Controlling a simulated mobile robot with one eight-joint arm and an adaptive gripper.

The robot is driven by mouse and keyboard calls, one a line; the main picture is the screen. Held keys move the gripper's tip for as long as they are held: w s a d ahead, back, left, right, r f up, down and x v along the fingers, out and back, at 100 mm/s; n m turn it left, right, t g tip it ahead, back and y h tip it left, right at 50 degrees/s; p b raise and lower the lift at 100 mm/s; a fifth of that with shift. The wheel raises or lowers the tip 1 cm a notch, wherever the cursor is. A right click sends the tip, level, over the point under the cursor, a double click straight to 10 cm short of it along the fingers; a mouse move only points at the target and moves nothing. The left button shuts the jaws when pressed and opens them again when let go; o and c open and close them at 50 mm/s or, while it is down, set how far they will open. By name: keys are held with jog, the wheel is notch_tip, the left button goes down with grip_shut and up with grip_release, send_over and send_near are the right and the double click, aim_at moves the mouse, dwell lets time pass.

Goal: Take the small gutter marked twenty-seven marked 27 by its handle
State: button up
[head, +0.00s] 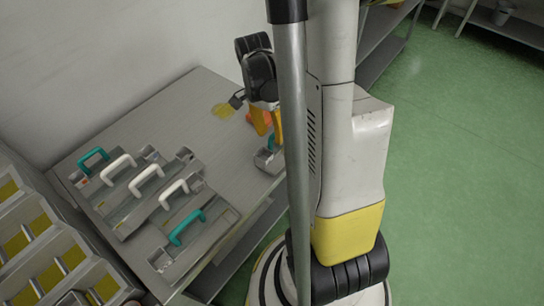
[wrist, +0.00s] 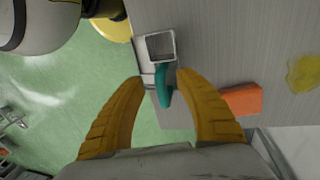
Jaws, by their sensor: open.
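A small grey gutter (head: 264,164) with a teal handle (head: 273,142) stands by itself near the right edge of the table. No number can be read on it. In the wrist view, the gutter (wrist: 161,47) shows an open box-like end, and its teal handle (wrist: 164,92) lies between my orange-yellow fingers. My gripper (wrist: 160,77) is open, one finger on each side of the handle, with gaps showing. In the head view, my gripper (head: 267,135) points down over this gutter, and its fingers partly hide the handle.
Several other gutters with white handles (head: 148,180) and teal handles (head: 186,228) stand in a group on the table (head: 190,105). An orange block (wrist: 240,99) lies beside my right finger. A yellow patch (head: 223,111) is further back. A compartment rack (head: 40,240) is at left.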

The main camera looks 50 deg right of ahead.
jog(key=shift+s+f, duration=0.1)
jog(key=shift+f, duration=0.65)
jog(key=shift+r, duration=0.1)
grip_shut()
